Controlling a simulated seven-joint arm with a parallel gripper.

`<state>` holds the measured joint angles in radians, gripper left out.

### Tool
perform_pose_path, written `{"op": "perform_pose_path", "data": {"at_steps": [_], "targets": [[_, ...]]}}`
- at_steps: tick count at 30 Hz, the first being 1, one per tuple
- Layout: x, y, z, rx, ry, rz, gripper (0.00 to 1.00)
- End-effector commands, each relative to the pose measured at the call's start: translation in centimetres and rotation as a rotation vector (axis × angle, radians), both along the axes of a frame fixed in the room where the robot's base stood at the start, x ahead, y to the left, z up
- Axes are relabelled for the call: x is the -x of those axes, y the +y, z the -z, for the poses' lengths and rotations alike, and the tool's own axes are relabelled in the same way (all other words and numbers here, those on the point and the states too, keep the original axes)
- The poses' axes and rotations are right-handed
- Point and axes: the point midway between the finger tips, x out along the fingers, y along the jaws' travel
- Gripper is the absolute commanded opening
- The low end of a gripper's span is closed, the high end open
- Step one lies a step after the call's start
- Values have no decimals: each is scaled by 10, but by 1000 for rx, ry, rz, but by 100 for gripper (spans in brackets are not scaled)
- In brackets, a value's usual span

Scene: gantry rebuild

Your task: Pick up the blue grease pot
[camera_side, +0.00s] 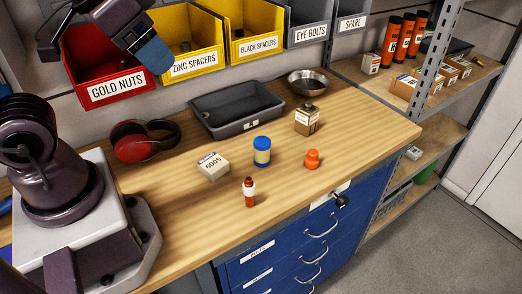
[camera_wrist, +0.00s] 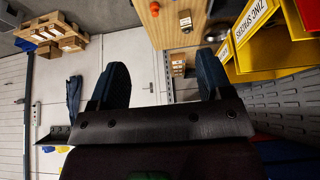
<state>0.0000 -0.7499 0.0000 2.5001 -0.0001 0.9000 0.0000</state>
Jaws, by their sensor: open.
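The blue grease pot (camera_side: 262,151) stands upright on the wooden bench, with a blue lid, a pale label band and a blue base. My gripper (camera_side: 153,55) is high in front of the wall bins in the side view, up and to the left of the pot and well apart from it. In the wrist view my gripper (camera_wrist: 160,78) shows two blue-padded fingers spread wide, with nothing between them. I cannot make out the pot in the wrist view.
Near the pot are a 6005 box (camera_side: 213,166), a small red-brown bottle (camera_side: 249,191), an orange pot (camera_side: 312,159) and a brown box (camera_side: 307,120). A dark tray (camera_side: 236,124), metal bowl (camera_side: 308,82) and red earmuffs (camera_side: 144,144) lie behind. The front bench is clear.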

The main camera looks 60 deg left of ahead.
Motion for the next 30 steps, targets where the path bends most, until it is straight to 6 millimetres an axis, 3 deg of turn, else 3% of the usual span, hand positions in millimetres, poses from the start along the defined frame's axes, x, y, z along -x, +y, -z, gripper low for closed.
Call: {"op": "perform_pose_path", "data": {"at_steps": [11,20,30], "targets": [[-1,-8,5,-1,27,42,75],[-27,-37,69,-59,371,221,75],[-60,-41,156,-425,746,479,75]]}}
